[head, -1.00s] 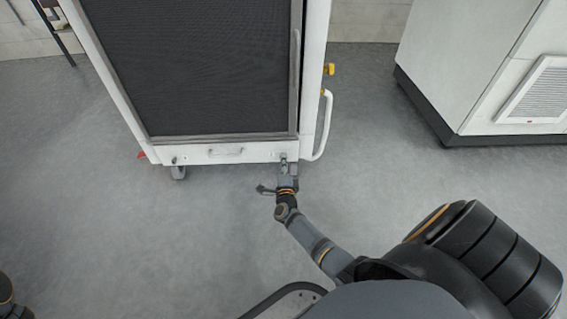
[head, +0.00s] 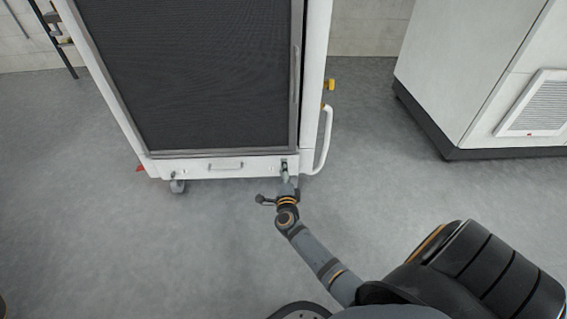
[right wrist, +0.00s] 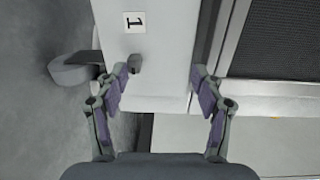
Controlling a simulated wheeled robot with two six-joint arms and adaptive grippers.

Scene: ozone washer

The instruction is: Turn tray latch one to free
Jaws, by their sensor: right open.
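Tray latch one, a small dark knob (right wrist: 134,63), sits on a white panel just below a label (right wrist: 134,22) with a "1" turned sideways in the right wrist view. My right gripper (right wrist: 162,78) is open with the panel edge between its fingers. The knob is close to the left-hand finger; I cannot tell if they touch. In the head view my right gripper (head: 285,175) reaches the right end of the white bottom strip (head: 200,168) of the tall cart. It partly hides the latch there. My left gripper is not in view.
A white cabinet (head: 465,65) stands at the right. Grey floor in front is clear.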

